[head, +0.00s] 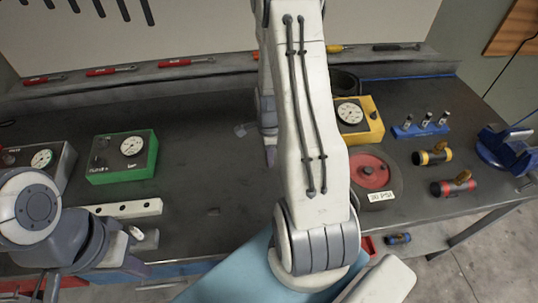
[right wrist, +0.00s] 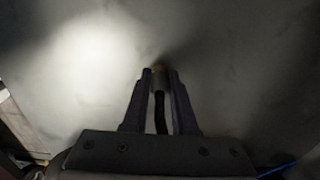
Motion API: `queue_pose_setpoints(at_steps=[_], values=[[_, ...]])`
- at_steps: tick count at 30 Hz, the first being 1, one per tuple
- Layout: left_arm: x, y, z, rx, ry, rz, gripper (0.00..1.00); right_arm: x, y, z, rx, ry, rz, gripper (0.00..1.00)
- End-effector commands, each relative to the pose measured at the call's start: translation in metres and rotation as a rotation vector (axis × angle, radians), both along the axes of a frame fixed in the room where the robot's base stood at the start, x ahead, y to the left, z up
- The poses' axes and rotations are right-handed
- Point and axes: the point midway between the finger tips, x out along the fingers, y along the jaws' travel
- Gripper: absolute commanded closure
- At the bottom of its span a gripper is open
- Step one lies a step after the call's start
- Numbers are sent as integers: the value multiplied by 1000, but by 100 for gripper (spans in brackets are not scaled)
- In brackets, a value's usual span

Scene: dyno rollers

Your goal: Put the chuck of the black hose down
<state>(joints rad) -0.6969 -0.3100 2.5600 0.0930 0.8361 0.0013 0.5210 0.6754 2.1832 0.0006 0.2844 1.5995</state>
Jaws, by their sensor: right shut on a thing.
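In the right wrist view, my right gripper (right wrist: 160,78) is shut on the chuck (right wrist: 157,71), a small dull, brassy piece between the fingertips. The black hose (right wrist: 161,112) runs down from it between the fingers. A plain grey surface fills the background; I cannot tell whether the chuck touches it. In the head view my right arm crosses the middle of the bench, and its gripper and the chuck are out of sight. My left arm is at the lower left, and its fingers are not clearly seen.
The dark bench (head: 220,215) holds a green gauge box (head: 122,157), a yellow gauge box (head: 360,120), a round red-topped part (head: 370,172), a blue stand (head: 420,130) and a blue vise (head: 507,148). Bare bench lies between the green box and my right arm.

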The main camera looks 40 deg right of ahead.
Motion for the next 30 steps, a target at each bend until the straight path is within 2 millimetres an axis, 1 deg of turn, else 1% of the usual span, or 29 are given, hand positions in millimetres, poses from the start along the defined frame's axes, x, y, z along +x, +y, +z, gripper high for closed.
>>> queue_pose_setpoints(at_steps=[8,12,13,15,24,26,28,30], values=[[0,0,0,0,0,0,100,0,0,-2,-1,-2,0,100],[0,0,-3,0,0,0,100,0,0,-7,-1,-1,0,100],[0,0,-2,0,0,0,100,0,0,-6,-1,-2,0,66],[0,0,-2,0,0,0,100,0,0,-5,-1,-2,0,44],[0,0,-1,0,0,0,100,0,0,-4,-1,-2,1,44],[0,0,1,0,0,0,100,0,0,-1,-1,-2,1,44],[0,0,-1,0,0,0,100,1,-1,3,-3,-4,1,44],[0,0,-3,0,0,0,100,1,-1,11,-4,-6,0,44]])
